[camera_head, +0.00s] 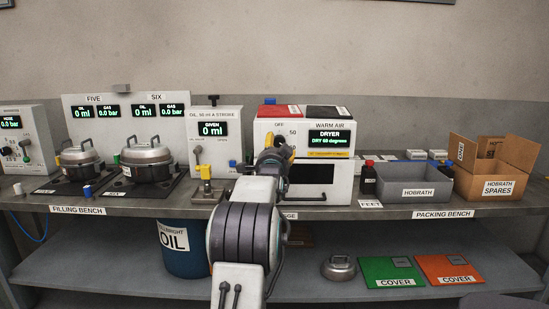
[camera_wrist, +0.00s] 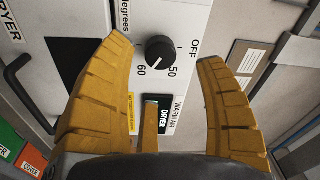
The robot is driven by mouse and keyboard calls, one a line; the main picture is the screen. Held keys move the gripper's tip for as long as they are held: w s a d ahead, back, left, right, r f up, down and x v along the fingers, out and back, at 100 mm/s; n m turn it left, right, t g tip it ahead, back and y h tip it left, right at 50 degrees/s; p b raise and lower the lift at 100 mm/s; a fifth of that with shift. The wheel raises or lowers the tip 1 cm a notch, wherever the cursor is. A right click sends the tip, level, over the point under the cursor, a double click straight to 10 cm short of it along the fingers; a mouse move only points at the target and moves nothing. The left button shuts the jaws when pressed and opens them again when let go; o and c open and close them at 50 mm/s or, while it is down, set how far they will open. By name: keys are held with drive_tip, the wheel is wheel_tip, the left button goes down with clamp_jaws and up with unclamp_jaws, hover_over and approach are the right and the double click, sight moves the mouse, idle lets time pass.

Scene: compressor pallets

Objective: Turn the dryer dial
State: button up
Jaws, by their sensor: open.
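The dryer (camera_head: 343,183) is a white box with a dark window, and its green display (camera_head: 328,139) reads "DRYER, DRY 60 degrees". In the wrist view its round black dial (camera_wrist: 160,52) sits on a white panel marked OFF, 50 and 60. My gripper (camera_wrist: 163,52) is open, with one yellow finger on each side of the dial and visible gaps between. In the head view my gripper (camera_head: 284,150) is in front of the dryer's left part and hides the dial.
A red box (camera_head: 279,111) and a black box (camera_head: 328,112) lie on the dryer. The oil stroke unit (camera_head: 216,145) stands left of it. A dark bottle (camera_head: 368,178), a grey bin (camera_head: 413,182) and an open carton (camera_head: 490,185) stand to the right.

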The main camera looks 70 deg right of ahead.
drive_tip(key=shift+v, duration=2.5)
drive_tip(key=shift+o, duration=0.2)
